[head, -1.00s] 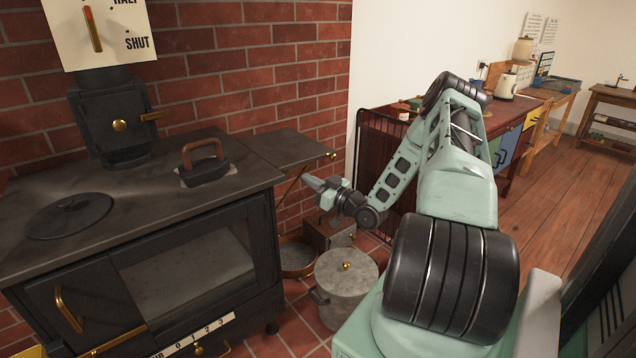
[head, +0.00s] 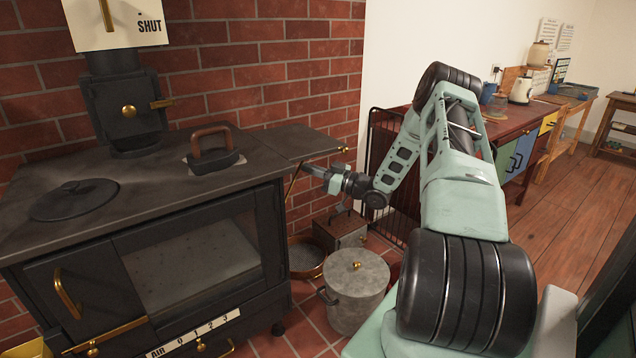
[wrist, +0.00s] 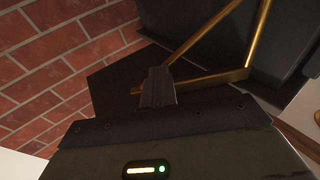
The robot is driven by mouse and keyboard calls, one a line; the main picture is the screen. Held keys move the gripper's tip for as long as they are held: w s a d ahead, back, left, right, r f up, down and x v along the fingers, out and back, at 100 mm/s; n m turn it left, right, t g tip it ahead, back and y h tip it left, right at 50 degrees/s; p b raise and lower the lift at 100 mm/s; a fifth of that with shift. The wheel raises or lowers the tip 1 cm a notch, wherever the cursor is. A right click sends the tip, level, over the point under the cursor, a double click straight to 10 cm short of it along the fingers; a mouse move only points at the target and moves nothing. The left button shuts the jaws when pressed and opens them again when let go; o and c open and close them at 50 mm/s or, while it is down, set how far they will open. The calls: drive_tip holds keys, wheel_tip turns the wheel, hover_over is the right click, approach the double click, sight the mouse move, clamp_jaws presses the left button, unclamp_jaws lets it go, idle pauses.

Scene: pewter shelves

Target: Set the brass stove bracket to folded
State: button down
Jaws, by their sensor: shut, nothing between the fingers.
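The brass stove bracket (head: 293,184) is a thin strut under the stove's dark side shelf (head: 288,142). The shelf stands out level from the stove's right side, and my arm partly hides the bracket. In the wrist view, the bracket shows as brass bars (wrist: 206,31) meeting at an angle, beyond my fingers. My gripper (head: 309,169) is shut and empty, just below the shelf's front edge and right of the strut. In the wrist view, the shut fingertips (wrist: 157,75) overlap a short brass end in the picture; I cannot tell whether they touch it.
The black stove (head: 200,250) fills the left, with a flat iron (head: 213,160) on top. Below my gripper are a lidded grey pot (head: 355,290), a round pan (head: 305,258) and a box (head: 340,232). A dark rack (head: 385,150) stands behind my arm.

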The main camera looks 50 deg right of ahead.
sight(300, 167)
drive_tip(key=w+b, duration=0.1)
drive_tip(key=w+n+y+b, duration=0.1)
drive_tip(key=w+g+y+b, duration=0.1)
drive_tip(key=w, duration=0.1)
drive_tip(key=shift+w+a+f+n, duration=0.1)
drive_tip(key=shift+a+f+n, duration=0.1)
drive_tip(key=shift+a+n, duration=0.1)
drive_tip(key=w+a+b, duration=0.3)
drive_tip(key=w+a, duration=0.3)
drive_tip(key=w, duration=0.1)
drive_tip(key=shift+r+b, duration=0.25)
drive_tip(key=shift+b, duration=0.1)
